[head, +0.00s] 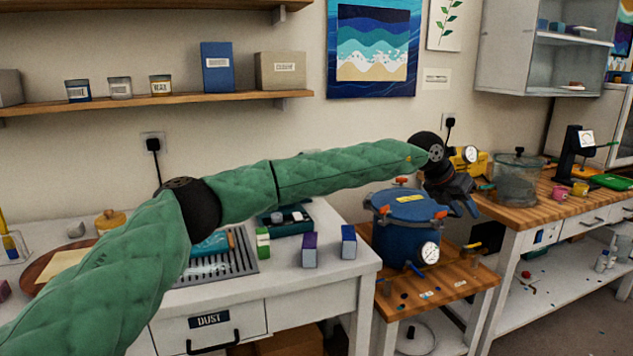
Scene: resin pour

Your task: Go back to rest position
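My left arm, in a green quilted sleeve, comes in from the left and reaches across to the right. My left gripper (464,209) hangs at its end, dark, pointing down. It is by the upper right side of the blue pressure pot (398,236) in the picture. Its two fingertips look apart, with nothing seen between them. Whether it touches the pot cannot be told. The pot has orange clamps and a dial gauge (430,253), and stands on a small wooden-topped stand (452,282). My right gripper is not in view.
My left arm passes over a white bench (335,277) with a vented grille, small boxes (348,242) and a green-and-white bottle (263,243). A wooden-topped bench (519,211) at right holds a clear pot (518,180). A wall shelf (190,99) hangs above.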

